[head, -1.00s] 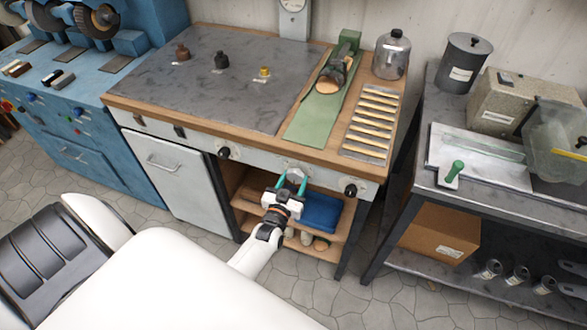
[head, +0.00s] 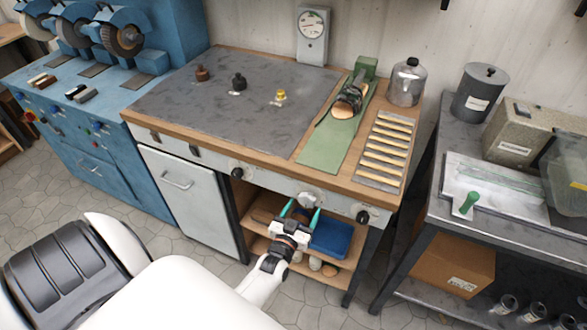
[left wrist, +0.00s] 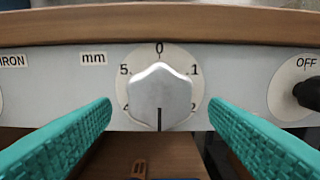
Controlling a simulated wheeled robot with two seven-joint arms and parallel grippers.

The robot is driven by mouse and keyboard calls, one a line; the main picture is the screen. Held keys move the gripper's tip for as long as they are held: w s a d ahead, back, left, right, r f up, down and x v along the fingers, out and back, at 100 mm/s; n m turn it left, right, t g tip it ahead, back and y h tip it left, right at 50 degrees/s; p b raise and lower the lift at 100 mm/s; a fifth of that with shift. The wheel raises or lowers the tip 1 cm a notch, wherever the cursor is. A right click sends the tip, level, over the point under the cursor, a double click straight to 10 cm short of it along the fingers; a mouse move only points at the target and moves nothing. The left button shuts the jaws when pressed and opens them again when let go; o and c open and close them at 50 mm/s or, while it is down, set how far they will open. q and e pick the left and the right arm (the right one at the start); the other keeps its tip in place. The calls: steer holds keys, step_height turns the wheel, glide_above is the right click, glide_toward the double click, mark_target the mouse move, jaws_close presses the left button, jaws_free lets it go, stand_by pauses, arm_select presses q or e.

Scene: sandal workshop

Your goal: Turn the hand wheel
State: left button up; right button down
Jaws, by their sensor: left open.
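The hand wheel is a silver, lobed knob (left wrist: 160,95) on the front panel of the workbench, and it also shows in the head view (head: 309,199). A white dial behind it carries numbers, with 0 at the top. A dark line on the knob points straight down. My left gripper (head: 303,209) is open in front of the knob. In the left wrist view its green fingers lie left and right of the knob, with a gap on both sides. My right gripper is not in view.
A black knob (left wrist: 308,92) marked OFF sits right of the dial; another black knob (head: 237,173) is further left. The wooden bench edge (left wrist: 160,24) runs above. Below is an open shelf with a blue tray (head: 331,237). A green mat (head: 322,147) holds a sandal form.

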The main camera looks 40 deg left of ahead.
arm_select(q)
steer(key=b+v, duration=0.1)
steer(key=v, duration=0.9)
steer(key=s+d+f+m+g+h, duration=0.1)
steer(key=s+d+f+g, duration=0.25)
steer(key=f, duration=0.45)
steer(key=s+d+f+m+g+h, duration=0.15)
steer(key=s+f, duration=0.25)
steer(key=f, duration=0.4)
steer(key=s+d+f+g+h, duration=0.2)
steer(key=s+d+f+g, duration=0.15)
steer(key=f, duration=0.45)
steer(key=s+a+f+m+g, duration=0.1)
steer(key=s+f+g, duration=0.3)
steer(key=s, duration=0.6)
steer(key=s+a+f+m+g, duration=0.1)
steer(key=s+f+g, duration=0.3)
steer(key=s+f, duration=0.3)
steer(key=s, duration=0.4)
steer(key=shift+a, duration=0.25)
steer(key=shift+m+y, duration=0.25)
